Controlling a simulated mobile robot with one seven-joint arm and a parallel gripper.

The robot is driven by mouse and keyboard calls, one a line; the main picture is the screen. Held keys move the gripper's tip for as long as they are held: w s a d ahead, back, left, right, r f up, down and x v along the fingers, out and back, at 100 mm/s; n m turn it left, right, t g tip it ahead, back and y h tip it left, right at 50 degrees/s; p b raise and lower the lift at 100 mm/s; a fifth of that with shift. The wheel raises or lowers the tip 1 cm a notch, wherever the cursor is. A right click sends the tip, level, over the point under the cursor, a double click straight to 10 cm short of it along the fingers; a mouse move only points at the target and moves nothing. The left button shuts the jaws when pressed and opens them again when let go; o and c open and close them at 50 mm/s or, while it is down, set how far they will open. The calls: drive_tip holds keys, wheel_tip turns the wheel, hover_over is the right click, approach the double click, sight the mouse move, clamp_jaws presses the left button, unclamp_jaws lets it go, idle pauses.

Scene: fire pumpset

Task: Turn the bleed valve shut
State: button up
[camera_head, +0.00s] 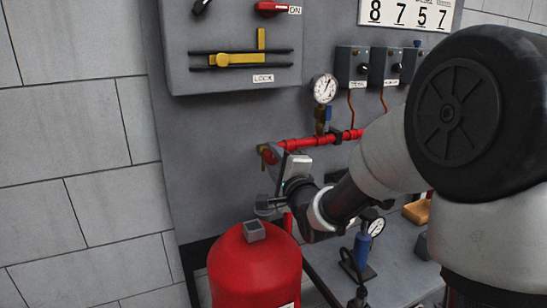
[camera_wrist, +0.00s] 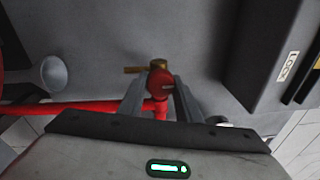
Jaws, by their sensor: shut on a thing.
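The bleed valve (camera_wrist: 161,84) shows in the wrist view as a round red knob with a small dark label, on a brass body with a brass stub pointing left. In the head view the brass-and-red valve (camera_head: 268,154) sits at the left end of the red pipe, in front of the grey panel. My gripper (camera_wrist: 160,92) has one grey finger on each side of the red knob and is shut on it. In the head view my gripper (camera_head: 284,172) is at the valve from the front, and its fingertips are partly hidden.
The red pipe (camera_head: 323,140) runs right from the valve, below a pressure gauge (camera_head: 325,89) with a blue-lever valve. A red cylinder (camera_head: 254,268) stands close below my gripper. A grey lock box (camera_head: 233,48) juts out above. A bench (camera_head: 330,262) holds a second gauge.

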drive_tip(key=shift+r, duration=0.1)
idle(0.3)
drive_tip(key=o, duration=1)
